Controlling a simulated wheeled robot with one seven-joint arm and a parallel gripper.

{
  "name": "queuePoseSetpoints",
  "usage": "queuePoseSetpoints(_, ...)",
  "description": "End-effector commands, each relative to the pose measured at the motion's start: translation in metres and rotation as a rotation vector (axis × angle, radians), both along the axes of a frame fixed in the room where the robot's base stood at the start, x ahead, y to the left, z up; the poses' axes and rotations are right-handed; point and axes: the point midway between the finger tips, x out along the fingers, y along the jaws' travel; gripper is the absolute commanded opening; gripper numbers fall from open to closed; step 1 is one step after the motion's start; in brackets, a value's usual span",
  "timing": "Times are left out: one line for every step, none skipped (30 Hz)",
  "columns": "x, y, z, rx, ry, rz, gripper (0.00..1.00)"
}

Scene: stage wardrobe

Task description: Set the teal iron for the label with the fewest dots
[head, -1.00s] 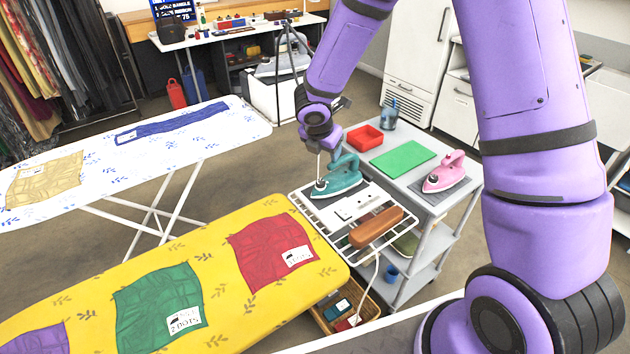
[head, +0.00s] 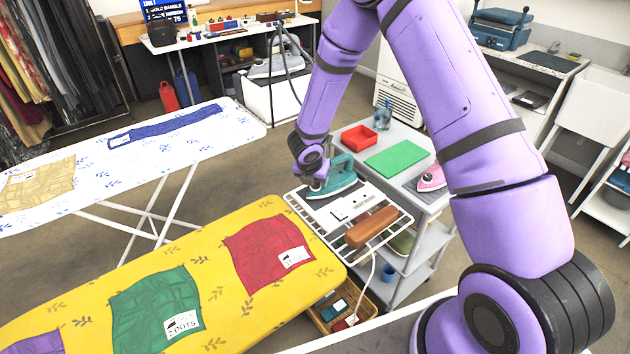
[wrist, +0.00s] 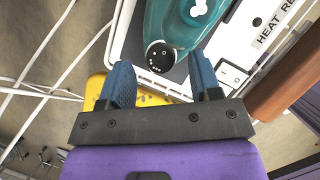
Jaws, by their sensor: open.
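The teal iron (head: 343,171) rests on the white wire rack at the end of the yellow ironing board (head: 215,236). In the wrist view the iron (wrist: 187,25) shows a round black dial (wrist: 160,57) with white dots at its near end. My gripper (wrist: 161,72) is open, with one blue finger on each side below the dial; no contact shows. In the head view, my wrist (head: 308,168) hides the dial end. The red cloth's label (head: 293,257) is too small to read surely. The purple cloth's (head: 38,344) label is out of view.
A brown wooden block (head: 371,226) and a white "HEAT RE..." strip (wrist: 268,22) lie beside the iron. The grey trolley (head: 408,137) holds a red tray (head: 358,137), green mat (head: 400,157) and pink iron (head: 431,179), partly behind my arm. A white ironing board (head: 215,150) stands left.

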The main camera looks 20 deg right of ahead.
Motion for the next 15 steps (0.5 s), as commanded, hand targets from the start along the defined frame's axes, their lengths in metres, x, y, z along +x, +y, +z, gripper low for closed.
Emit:
queuePoseSetpoints(0.0013,-0.0011,-0.0044,0.001,0.001,0.0,0.58)
queuePoseSetpoints(0.0018,-0.0016,-0.0063,0.001,0.001,0.0,0.58)
queuePoseSetpoints(0.0026,-0.002,-0.0082,0.001,0.001,-0.001,0.58)
queuePoseSetpoints(0.003,-0.0023,-0.0091,0.0,0.0,-0.001,0.58)
queuePoseSetpoints(0.0034,-0.0026,-0.0098,0.0,0.0,-0.001,0.58)
queuePoseSetpoints(0.0038,-0.0027,-0.0105,0.001,-0.001,0.0,0.58)
queuePoseSetpoints(0.0039,-0.0028,-0.0108,0.0,-0.001,0.0,0.58)
queuePoseSetpoints(0.0039,-0.0029,-0.011,0.0,-0.001,0.0,0.58)
queuePoseSetpoints(0.004,-0.0029,-0.011,0.0,-0.001,0.0,0.58)
queuePoseSetpoints(0.004,-0.0029,-0.011,0.0,-0.001,0.0,0.58)
queuePoseSetpoints(0.0039,-0.0029,-0.011,0.0,-0.001,0.0,0.58)
queuePoseSetpoints(0.0039,-0.0029,-0.011,0.0,-0.001,0.0,0.58)
queuePoseSetpoints(0.0039,-0.0029,-0.011,0.0,-0.001,0.0,0.58)
queuePoseSetpoints(0.0039,-0.0029,-0.0109,0.0,-0.001,0.0,0.58)
queuePoseSetpoints(0.0038,-0.0029,-0.0109,0.0,-0.001,0.0,0.49)
